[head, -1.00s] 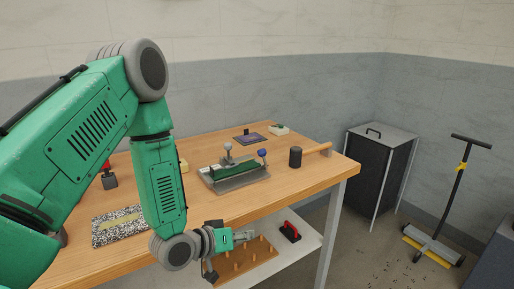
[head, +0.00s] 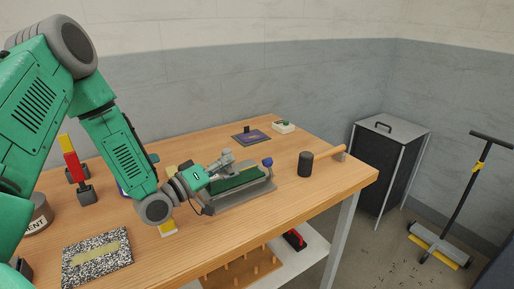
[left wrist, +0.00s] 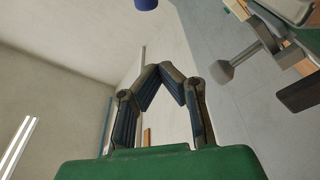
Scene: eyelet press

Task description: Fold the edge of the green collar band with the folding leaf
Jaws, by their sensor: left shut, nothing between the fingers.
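The folding fixture (head: 245,199) is a grey metal base on the wooden table. The green collar band (head: 238,181) lies along it. A blue ball knob (head: 267,162) stands at its right end, and it also shows at the top of the left wrist view (left wrist: 145,3). A grey knob on a stem (left wrist: 222,72) shows beside my fingers in the left wrist view. My left gripper (head: 224,160) is shut and empty over the fixture's left part, close to the grey knob. It hides part of the fixture. I cannot tell whether it touches. My right gripper is out of view.
A dark mallet (head: 305,164) lies right of the fixture. A purple mat (head: 251,138) and a small pale box (head: 284,127) are behind. A speckled block (head: 97,258) is at the front left. A red-handled tool (head: 295,239) lies on the lower shelf.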

